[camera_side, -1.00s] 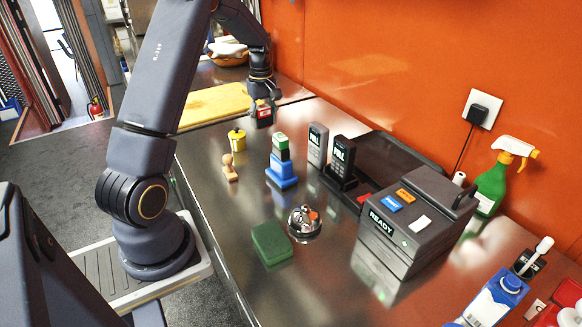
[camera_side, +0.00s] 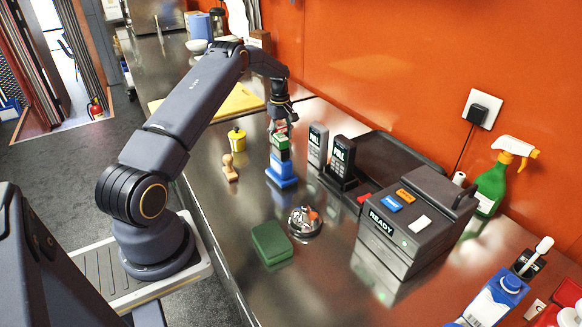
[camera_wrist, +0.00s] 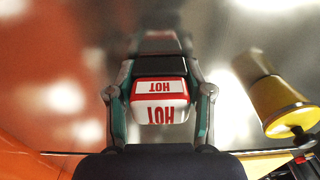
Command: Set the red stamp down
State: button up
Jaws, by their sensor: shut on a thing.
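The red stamp (camera_wrist: 160,100) has a white "HOT" label with red letters, upside down in the wrist view. My gripper (camera_wrist: 158,112) is shut on it, one finger on each side. In the side view my gripper (camera_side: 281,126) is just above a green-topped stamp (camera_side: 281,153) on a blue stand (camera_side: 281,173). The red stamp is mostly hidden between the fingers there. I cannot tell whether it touches the green-topped stamp.
A green pad (camera_side: 271,243), a bell (camera_side: 304,222) and a dark printer (camera_side: 415,220) are nearer. The counter left of the pad is clear.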

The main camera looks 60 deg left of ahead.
jog(key=shift+f, duration=0.15)
jog(key=o, duration=1.2)
jog(key=shift+c, duration=0.2)
